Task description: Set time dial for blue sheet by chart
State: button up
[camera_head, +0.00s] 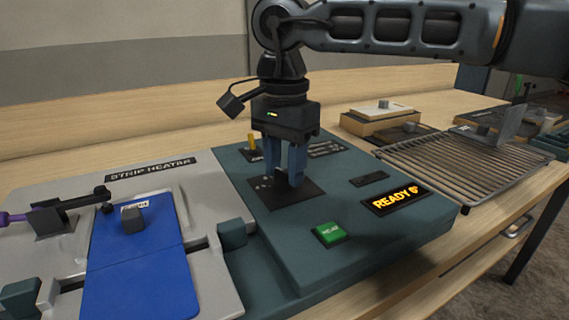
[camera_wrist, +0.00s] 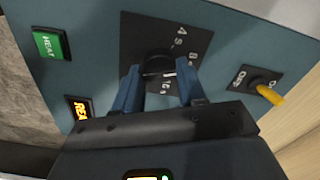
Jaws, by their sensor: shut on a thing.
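My gripper (camera_head: 288,172) points down over the teal console and is shut on the time dial. In the wrist view the dial (camera_wrist: 158,64) is a dark round knob between the blue fingers of my gripper (camera_wrist: 160,82). It sits on a black plate (camera_wrist: 188,36) with light numbers, partly hidden by the fingers. The blue sheet (camera_head: 135,255) lies flat on the grey strip heater (camera_head: 60,215) at the left, with a small grey block (camera_head: 132,218) on it. I cannot make out a chart clearly.
The console (camera_head: 300,245) carries a green HEAT button (camera_head: 329,234), a lit READY display (camera_head: 396,200) and a yellow-tipped switch (camera_wrist: 268,92). A wire rack (camera_head: 455,165) and wooden blocks (camera_head: 380,118) stand at the right. A purple-handled lever (camera_head: 50,212) is at the left.

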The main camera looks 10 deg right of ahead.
aim_at(284, 171)
jog(key=o, duration=1.1)
jog(key=shift+c, duration=0.2)
jog(key=shift+r, duration=3.9)
